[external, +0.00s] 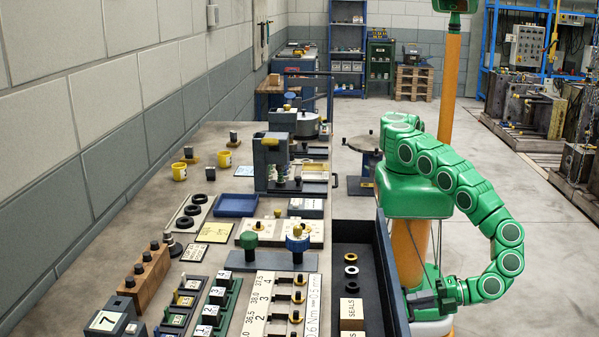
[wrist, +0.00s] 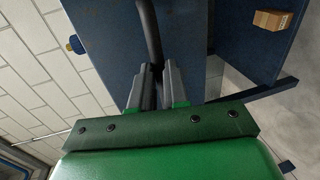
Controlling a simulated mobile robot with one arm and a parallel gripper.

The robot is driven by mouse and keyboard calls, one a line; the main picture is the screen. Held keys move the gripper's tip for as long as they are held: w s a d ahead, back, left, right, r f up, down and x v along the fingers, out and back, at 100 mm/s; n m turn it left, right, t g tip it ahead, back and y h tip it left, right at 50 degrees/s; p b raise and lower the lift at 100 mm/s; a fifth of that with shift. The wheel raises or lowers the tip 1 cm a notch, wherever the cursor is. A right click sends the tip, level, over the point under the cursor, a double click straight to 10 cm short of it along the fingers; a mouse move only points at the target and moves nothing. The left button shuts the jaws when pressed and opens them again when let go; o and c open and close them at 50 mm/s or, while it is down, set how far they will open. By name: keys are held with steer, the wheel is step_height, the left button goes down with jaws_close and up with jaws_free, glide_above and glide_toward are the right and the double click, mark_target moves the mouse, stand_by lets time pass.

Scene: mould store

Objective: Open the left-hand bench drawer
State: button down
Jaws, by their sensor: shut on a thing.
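The bench drawer (external: 388,262) is dark blue and stands pulled out from the bench's right side in the external view. A few rings and a pale box marked SEALS (external: 352,308) lie in it. My gripper (external: 413,299) is at the drawer's outer front, near the bottom of the picture. In the wrist view my gripper (wrist: 156,82) is shut on the dark bar handle (wrist: 149,35), which runs up between the two fingers. Blue drawer panels show on both sides of it. The exact finger contact is partly hidden.
The bench (external: 245,137) is crowded with blocks, trays, labelled pieces and a press (external: 272,160). A round-topped stand (external: 366,150) is beyond the drawer. Clear floor (external: 510,230) lies to the right of my arm, with racks and moulds farther back.

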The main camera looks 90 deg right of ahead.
steer(key=shift+f+v, duration=0.2)
steer(key=shift+v, duration=0.7)
steer(key=shift+f+v, duration=0.2)
steer(key=shift+v, duration=0.75)
steer(key=shift+f+v, duration=0.15)
steer(key=shift+v, duration=0.75)
steer(key=shift+s, duration=0.1)
steer(key=c, duration=1.1)
jaws_free()
steer(key=v, duration=0.7)
steer(key=shift+s, duration=0.35)
